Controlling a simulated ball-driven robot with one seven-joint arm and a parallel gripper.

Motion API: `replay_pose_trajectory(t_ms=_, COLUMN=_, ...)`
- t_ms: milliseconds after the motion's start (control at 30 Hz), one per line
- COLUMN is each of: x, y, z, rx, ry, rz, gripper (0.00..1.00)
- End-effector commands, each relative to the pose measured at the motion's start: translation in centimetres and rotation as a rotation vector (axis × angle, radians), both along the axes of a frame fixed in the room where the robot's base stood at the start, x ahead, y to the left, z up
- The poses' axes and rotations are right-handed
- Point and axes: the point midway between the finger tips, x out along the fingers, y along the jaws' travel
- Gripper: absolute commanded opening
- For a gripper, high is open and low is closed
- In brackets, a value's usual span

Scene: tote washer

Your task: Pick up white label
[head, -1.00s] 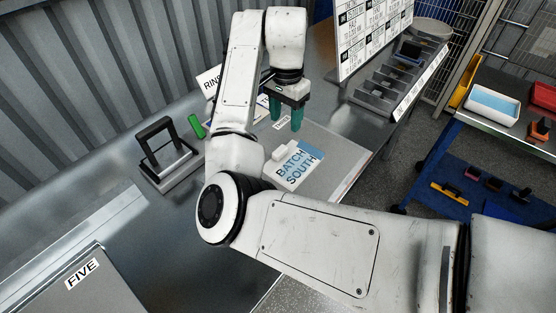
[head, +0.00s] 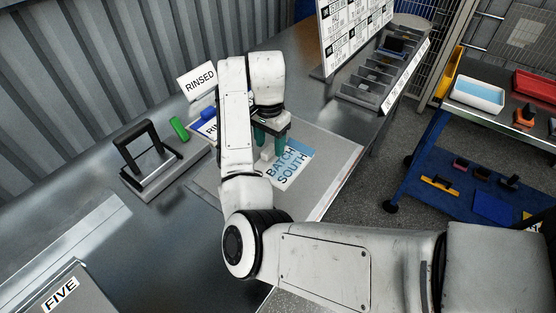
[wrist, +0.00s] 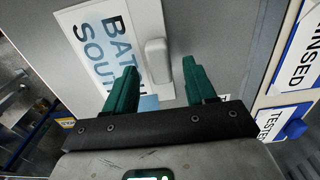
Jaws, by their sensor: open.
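A white and blue label card printed BATCH SOUTH (head: 290,166) lies flat on a grey panel (head: 338,160). It also shows in the wrist view (wrist: 84,24), partly covered by my fingers. A small white block-shaped grip (wrist: 156,58) stands up from the card near one edge. My gripper (head: 268,147) has green fingers. In the wrist view my gripper (wrist: 160,66) is open, with the white grip between and just beyond the fingertips. No contact is visible.
A RINSED sign (head: 198,82) and a blue-edged sign (head: 206,126) stand behind my arm. A black frame stand (head: 138,152) and a green piece (head: 179,128) are at left. A grey compartment rack (head: 372,88) is at back right. The panel's right side is clear.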

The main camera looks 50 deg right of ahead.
Motion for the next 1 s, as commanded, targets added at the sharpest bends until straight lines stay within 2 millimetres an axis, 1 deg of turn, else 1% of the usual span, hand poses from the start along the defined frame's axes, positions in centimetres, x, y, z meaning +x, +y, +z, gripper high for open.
replay_pose_trajectory(t_ms=133, x=0.07, y=0.13, z=-1.05, rx=0.001, ry=-0.001, rz=0.003, gripper=0.55)
replay_pose_trajectory(t_ms=367, x=0.08, y=0.10, z=-1.22, rx=0.000, ry=-0.002, rz=0.002, gripper=0.55)
replay_pose_trajectory(t_ms=900, x=0.07, y=0.08, z=-1.18, rx=0.000, ry=-0.002, rz=0.002, gripper=0.05)
replay_pose_trajectory(t_ms=967, x=0.08, y=0.08, z=-1.18, rx=0.000, ry=-0.002, rz=0.002, gripper=0.00)
replay_pose_trajectory(t_ms=1000, x=0.08, y=0.08, z=-1.18, rx=0.000, ry=-0.002, rz=0.002, gripper=0.00)
